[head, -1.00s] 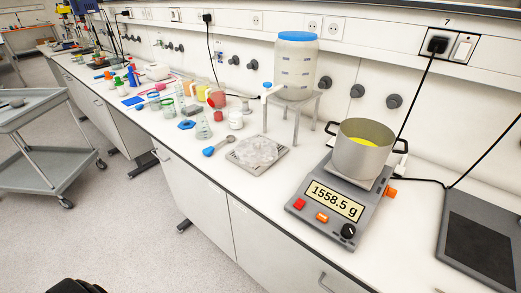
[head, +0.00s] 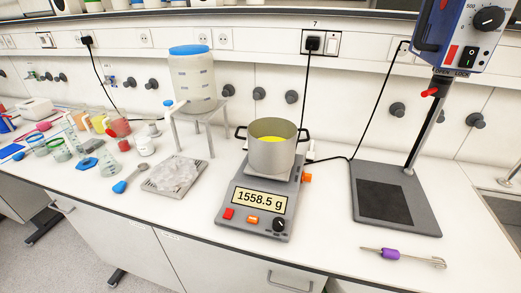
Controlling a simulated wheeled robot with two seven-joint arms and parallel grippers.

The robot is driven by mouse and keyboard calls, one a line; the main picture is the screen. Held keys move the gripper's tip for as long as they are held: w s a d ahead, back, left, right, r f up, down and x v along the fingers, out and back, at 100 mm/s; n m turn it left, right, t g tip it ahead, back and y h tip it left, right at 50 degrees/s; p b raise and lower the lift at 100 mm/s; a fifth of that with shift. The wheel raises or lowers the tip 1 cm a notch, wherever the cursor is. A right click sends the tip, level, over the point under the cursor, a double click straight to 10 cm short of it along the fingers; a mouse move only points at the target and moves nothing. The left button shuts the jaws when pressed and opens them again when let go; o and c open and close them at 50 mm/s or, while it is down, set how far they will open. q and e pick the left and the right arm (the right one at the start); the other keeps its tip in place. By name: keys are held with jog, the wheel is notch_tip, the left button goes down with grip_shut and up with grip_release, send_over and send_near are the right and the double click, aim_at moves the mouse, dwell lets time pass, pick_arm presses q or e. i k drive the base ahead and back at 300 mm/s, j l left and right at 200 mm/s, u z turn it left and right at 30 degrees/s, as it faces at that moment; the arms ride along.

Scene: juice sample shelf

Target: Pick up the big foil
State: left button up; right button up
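A crumpled, pale, see-through heap (head: 173,173), which looks like foil or film, lies on a grey slotted plate (head: 152,189) on the bench, left of the scale. I cannot tell whether it is the big foil. No other foil is clear in the head view. Neither of my grippers is in view.
A scale (head: 258,205) reading 1558.5 g carries a steel pot (head: 273,150) with yellow contents. A blue-lidded tank (head: 192,80) stands on a metal stand (head: 203,112) behind the plate. A whisk (head: 405,256) lies at right.

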aim_at(171, 174)
jog(key=j+z, duration=0.3)
jog(key=j, duration=0.2)
jog(key=j+z, duration=0.25)
jog(key=j, duration=0.2)
jog(key=k+j+z, duration=0.15)
jog(key=j+z, duration=0.15)
jog(key=j, duration=0.15)
jog(key=k+j+z, duration=0.25)
jog(key=j, duration=0.2)
jog(key=i+j, duration=0.05)
jog(key=i, duration=0.05)
